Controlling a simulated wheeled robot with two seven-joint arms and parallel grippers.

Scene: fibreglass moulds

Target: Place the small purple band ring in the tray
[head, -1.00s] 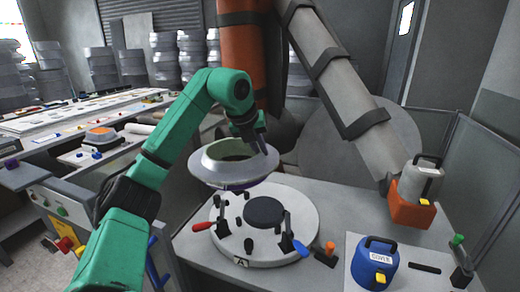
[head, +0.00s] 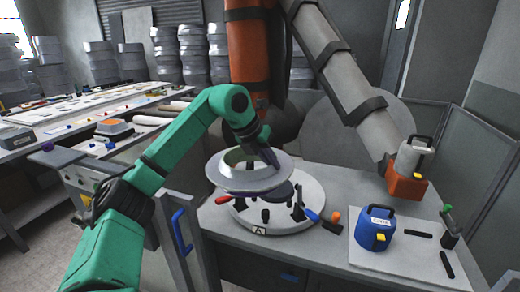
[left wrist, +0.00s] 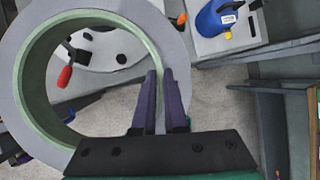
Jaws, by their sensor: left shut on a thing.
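My left gripper (head: 270,158) is shut on the rim of a wide grey flanged ring (head: 232,184) with a pale green inner wall. It holds the ring tilted in the air, over the left of a round white plate marked A (head: 312,212). In the left wrist view, the dark purple fingers (left wrist: 160,88) pinch the right side of the ring (left wrist: 20,75). I cannot make out a purple band on the ring now. No tray can be clearly identified. My right gripper is not in view.
A blue canister (head: 374,232) stands on a white board at the right. A red-handled clamp (head: 223,200) and blue-handled clamp (head: 311,215) stand on the plate.

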